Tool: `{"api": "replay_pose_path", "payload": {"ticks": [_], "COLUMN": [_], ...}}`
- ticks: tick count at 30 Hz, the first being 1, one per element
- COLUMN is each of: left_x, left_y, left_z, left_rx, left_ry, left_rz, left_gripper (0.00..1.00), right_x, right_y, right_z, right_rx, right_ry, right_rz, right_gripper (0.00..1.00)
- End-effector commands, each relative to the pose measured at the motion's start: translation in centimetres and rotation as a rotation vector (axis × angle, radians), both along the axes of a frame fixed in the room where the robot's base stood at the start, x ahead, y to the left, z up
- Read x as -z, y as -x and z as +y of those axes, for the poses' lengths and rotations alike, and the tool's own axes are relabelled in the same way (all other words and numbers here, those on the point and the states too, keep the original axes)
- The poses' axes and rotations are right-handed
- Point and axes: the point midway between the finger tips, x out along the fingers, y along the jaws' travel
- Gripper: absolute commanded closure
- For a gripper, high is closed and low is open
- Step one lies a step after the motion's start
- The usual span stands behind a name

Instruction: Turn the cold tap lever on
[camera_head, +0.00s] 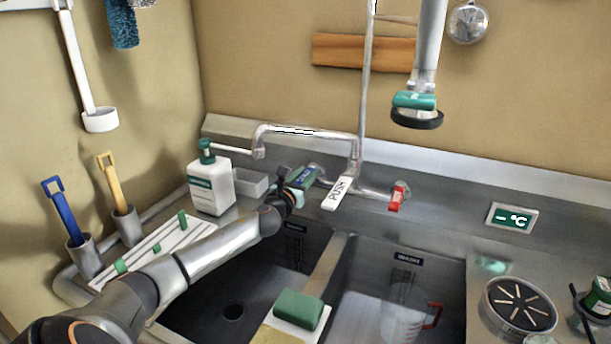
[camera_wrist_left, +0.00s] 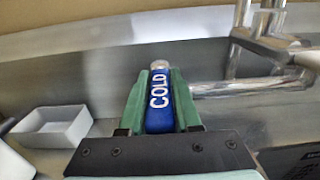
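The blue cold tap lever (camera_wrist_left: 159,102), marked COLD, points toward me from its chrome fitting in the left wrist view. My left gripper (camera_wrist_left: 160,98) has its two green fingers along both sides of the lever, with no clear gap showing, so it looks shut on it. In the head view, my left gripper (camera_head: 301,178) is at the left end of the tap pipe, and its fingers cover most of the lever. My right gripper is not in view.
The red tap lever (camera_head: 397,196) is on the pipe's right end, with a white PUSH tag (camera_head: 337,194) between. A soap bottle (camera_head: 211,186) and a white tray (camera_head: 250,184) stand left of my gripper. A green sponge (camera_head: 298,309) lies on the sink divider; a jug (camera_head: 402,320) stands in the right basin.

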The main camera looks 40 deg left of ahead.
Motion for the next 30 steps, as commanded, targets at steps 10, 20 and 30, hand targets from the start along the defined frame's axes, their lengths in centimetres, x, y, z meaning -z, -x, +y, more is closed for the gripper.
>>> {"api": "replay_pose_path", "payload": {"ticks": [10,20,30], "left_x": [0.00,0.00,0.01], "left_y": [0.01,0.02,0.02], "left_z": [0.01,0.00,0.00], "left_rx": [0.000,0.000,0.000], "left_ry": [0.000,0.000,0.000], "left_rz": [0.000,0.000,0.000], "left_gripper": [1.00,1.00,1.00], "right_x": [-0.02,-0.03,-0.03], "right_y": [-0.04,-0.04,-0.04], "right_z": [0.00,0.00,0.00], "right_rx": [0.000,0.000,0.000], "right_ry": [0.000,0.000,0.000], "right_rz": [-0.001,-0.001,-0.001], "right_gripper": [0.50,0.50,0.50]}}
